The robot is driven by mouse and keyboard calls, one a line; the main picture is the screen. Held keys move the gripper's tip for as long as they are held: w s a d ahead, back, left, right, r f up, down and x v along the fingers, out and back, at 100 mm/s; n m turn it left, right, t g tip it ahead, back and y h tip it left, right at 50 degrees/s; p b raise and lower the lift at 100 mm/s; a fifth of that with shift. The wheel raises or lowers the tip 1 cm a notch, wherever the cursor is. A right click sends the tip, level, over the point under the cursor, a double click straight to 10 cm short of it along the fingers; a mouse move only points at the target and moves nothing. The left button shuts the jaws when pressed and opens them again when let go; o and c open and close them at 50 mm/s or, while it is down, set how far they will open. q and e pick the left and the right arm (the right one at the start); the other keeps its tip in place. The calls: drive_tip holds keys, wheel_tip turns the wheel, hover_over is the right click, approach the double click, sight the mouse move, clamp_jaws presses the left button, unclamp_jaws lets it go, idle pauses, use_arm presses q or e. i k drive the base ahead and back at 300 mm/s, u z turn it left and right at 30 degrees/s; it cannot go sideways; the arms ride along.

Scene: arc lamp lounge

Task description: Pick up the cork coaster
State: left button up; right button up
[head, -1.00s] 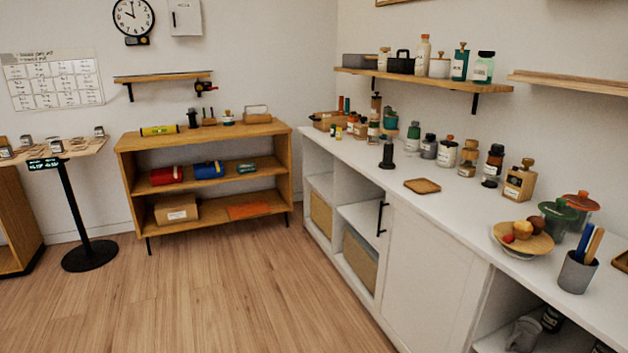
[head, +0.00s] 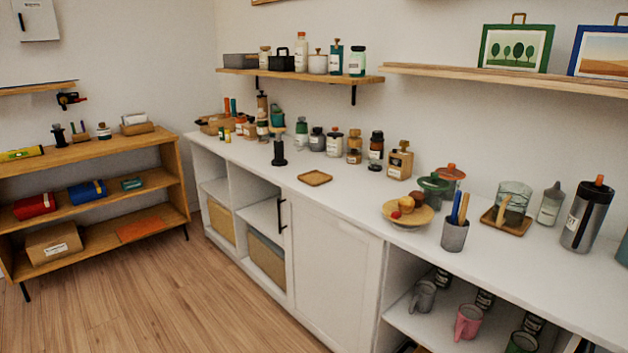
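A small square brown piece with a slightly raised rim (head: 315,178) lies flat on the white counter (head: 345,200) in the head view, near the front edge and left of the middle. It looks like a coaster or a small tray; I cannot tell whether it is cork. Nothing lies on it. A second square brown tray (head: 522,228) sits farther right under a glass jar (head: 512,200). Neither of my grippers is in view.
A black pepper-mill-like object (head: 279,150) stands behind and left of the square piece. Several jars and bottles line the wall side. A fruit plate (head: 389,216) and a grey pen cup (head: 455,236) stand to the right. Open wood floor (head: 170,300) lies in front.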

sight(315, 178)
drive_tip(key=u, duration=0.55)
drive_tip(key=k, duration=0.65)
drive_tip(key=u, duration=0.95)
drive_tip(key=i, duration=3.85)
drive_tip(key=z, duration=0.8)
